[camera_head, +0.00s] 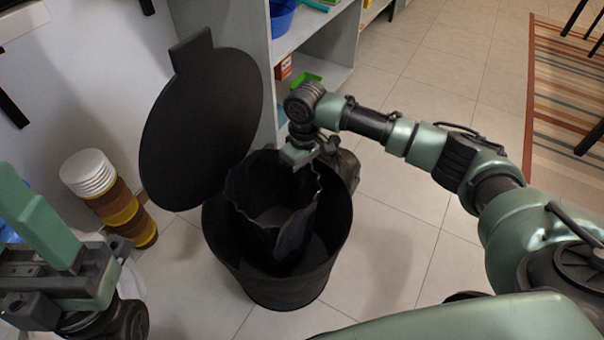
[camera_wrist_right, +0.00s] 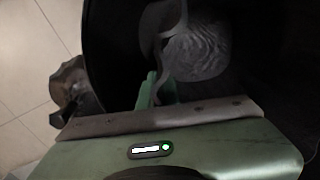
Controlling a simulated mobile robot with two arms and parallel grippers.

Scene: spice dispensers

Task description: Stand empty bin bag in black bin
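The black bin (camera_head: 335,235) stands on the tiled floor with its round lid (camera_head: 200,125) raised at the left. The dark, open-mouthed bin bag (camera_head: 262,220) is upright inside the bin, its upper rim sticking above the bin's edge. My right gripper (camera_head: 300,158) is at the bag's back rim. In the right wrist view, its fingers (camera_wrist_right: 150,92) are together at the middle, with the edge of the bag (camera_wrist_right: 165,50) between or against them. My left gripper (camera_head: 75,275) is at the lower left, away from the bin; its fingertips are unclear.
A dark lumpy object (camera_head: 347,167), perhaps a full bag, is just behind the bin; it also shows in the right wrist view (camera_wrist_right: 70,90). A brown and yellow striped container (camera_head: 115,205) leans left of the bin. Grey shelves (camera_head: 325,40) stand behind.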

